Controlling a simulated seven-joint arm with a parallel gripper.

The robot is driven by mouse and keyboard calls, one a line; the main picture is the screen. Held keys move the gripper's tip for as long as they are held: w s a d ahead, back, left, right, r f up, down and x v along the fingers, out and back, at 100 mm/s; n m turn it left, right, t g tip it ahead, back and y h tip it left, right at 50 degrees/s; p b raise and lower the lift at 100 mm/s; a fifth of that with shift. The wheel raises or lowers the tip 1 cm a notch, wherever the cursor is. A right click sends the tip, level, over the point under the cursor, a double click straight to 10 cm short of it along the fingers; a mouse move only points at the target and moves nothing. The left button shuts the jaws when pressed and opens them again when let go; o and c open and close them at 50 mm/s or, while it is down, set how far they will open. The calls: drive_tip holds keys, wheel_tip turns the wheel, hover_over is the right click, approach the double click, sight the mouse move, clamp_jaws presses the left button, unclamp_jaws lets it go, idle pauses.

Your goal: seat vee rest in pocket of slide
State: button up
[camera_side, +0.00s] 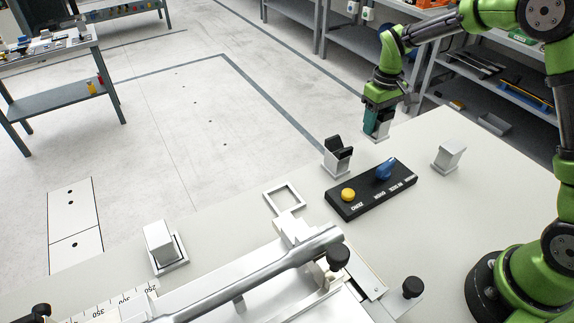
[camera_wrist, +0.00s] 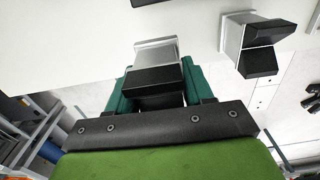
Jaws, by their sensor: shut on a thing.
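My gripper (camera_side: 377,122), at the table's far edge, has its teal fingers closed around a pale block with black faces (camera_wrist: 153,76). It looks like a vee rest, but the fingers hide much of it. I cannot tell whether its pale foot touches the table. A similar vee rest, pale with two black pads (camera_side: 338,156), stands upright on the table to the left of my gripper. It also shows at upper right in the wrist view (camera_wrist: 250,42). The slide (camera_side: 292,226) has an empty square-framed pocket (camera_side: 270,200) at its far end.
A black control box (camera_side: 365,198) with a yellow button and a blue knob lies between the gripper and the slide. A pale block (camera_side: 449,158) stands at right. Another pale block (camera_side: 159,240) sits in a square frame at left. Black knobs (camera_side: 339,257) rise from the fixture.

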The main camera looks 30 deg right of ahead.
sight(379, 114)
wheel_tip(379, 114, up, 9)
drive_tip(key=shift+f, duration=0.1)
drive_tip(key=s+a, duration=1.7)
drive_tip(key=a, duration=0.4)
wheel_tip(379, 114, down, 10)
drive_tip(key=w, duration=0.1)
drive_tip(key=w+a, duration=0.2)
drive_tip(key=w, duration=0.2)
drive_tip(key=w+a, duration=0.2)
drive_tip(key=w, duration=0.2)
drive_tip(key=w+a+f, duration=0.1)
drive_tip(key=w+a, duration=0.1)
drive_tip(key=w, duration=0.3)
drive_tip(key=shift+a, duration=0.35)
drive_tip(key=shift+w+a+f, duration=0.15)
drive_tip(key=shift+w+a, duration=0.2)
drive_tip(key=shift+w, duration=0.25)
drive_tip(key=shift+s+f, duration=0.1)
drive_tip(key=shift+f, duration=1.6)
drive_tip(key=shift+f, duration=0.15)
